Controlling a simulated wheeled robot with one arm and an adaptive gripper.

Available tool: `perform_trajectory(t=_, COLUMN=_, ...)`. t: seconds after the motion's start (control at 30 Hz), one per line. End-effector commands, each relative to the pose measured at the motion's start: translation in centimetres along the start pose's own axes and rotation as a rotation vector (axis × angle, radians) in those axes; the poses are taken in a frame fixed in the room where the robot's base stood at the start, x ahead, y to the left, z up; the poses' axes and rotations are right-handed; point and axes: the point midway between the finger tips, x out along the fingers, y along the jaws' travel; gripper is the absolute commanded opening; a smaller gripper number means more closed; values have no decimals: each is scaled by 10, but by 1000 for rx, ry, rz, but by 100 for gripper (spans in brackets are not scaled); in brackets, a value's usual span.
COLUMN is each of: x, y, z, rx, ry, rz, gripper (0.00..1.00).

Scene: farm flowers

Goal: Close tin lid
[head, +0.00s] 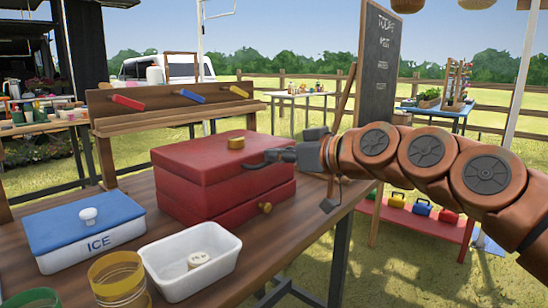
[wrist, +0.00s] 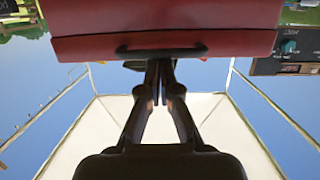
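A red tin box (head: 226,212) stands on the wooden table. Its red lid (head: 215,155) lies over the lower body, with a dark seam between them and a brass knob on top. A black handle (wrist: 160,50) sits on the side facing my gripper. My gripper (head: 282,155) is at that side, right by the handle. In the wrist view the two fingers (wrist: 164,72) are together, with their tips just at the handle. I see nothing held between them. Whether the tips touch the handle is unclear. The gripper hides part of the box's right side.
A blue-lidded ICE box (head: 85,240), a white tub (head: 190,287) with a small round item, and a yellow glass (head: 118,280) stand left and in front of the red box. A wooden rack (head: 170,113) runs behind it. A chalkboard (head: 378,65) stands behind my arm.

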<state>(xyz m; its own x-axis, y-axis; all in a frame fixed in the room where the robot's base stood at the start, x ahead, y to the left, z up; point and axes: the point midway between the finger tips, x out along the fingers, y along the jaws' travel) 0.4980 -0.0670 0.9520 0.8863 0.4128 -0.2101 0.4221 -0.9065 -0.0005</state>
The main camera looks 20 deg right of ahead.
Motion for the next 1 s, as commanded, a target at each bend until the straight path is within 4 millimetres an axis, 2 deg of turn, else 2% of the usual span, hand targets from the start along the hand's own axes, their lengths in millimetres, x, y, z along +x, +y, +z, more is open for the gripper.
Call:
perform_trajectory(t=0.03, x=7, y=-4, z=25, rx=-8, ry=-55, rz=-19, gripper=0)
perform_trajectory(t=0.6, x=7, y=5, z=37, rx=8, ry=-60, rz=-33, gripper=0)
perform_trajectory(t=0.77, x=5, y=9, z=28, rx=11, ry=-58, rz=-30, gripper=0)
perform_trajectory(t=1.0, x=-2, y=6, z=-13, rx=3, ry=-40, rz=-16, gripper=0)
